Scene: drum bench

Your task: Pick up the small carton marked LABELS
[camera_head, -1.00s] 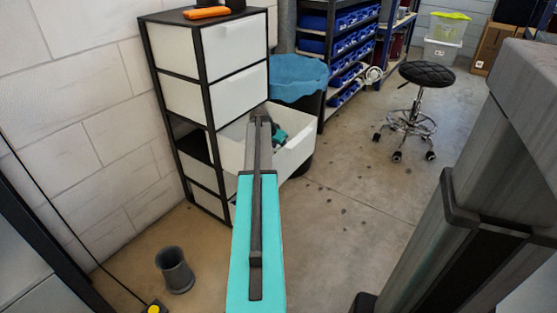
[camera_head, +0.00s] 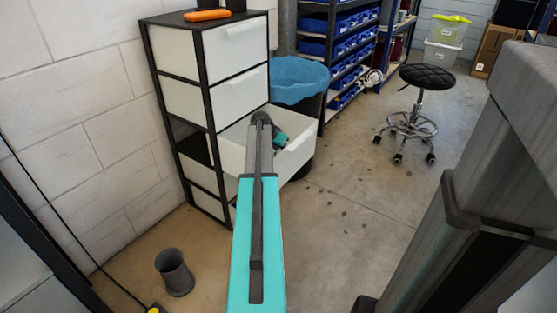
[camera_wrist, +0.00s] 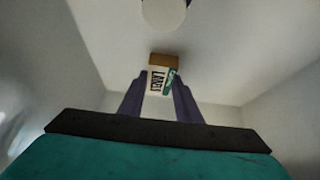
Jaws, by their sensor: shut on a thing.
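The small carton (camera_wrist: 160,80) shows in the wrist view between the fingertips of my gripper (camera_wrist: 160,92). It has a brown top, a white face with dark lettering that reads like LABELS, and a green edge. My gripper is shut on it, inside the pale walls of the open white drawer (camera_head: 298,157). In the head view my arm hides the carton and the fingertips. I cannot tell whether the carton touches the drawer floor.
The drawer belongs to a black-framed drawer tower (camera_head: 229,88) against the block wall, with an orange tool (camera_head: 207,15) on top. A blue-lined bin (camera_head: 298,80) stands behind. A grey cup (camera_head: 174,272) is on the floor. A black stool (camera_head: 427,76) stands right. The middle floor is clear.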

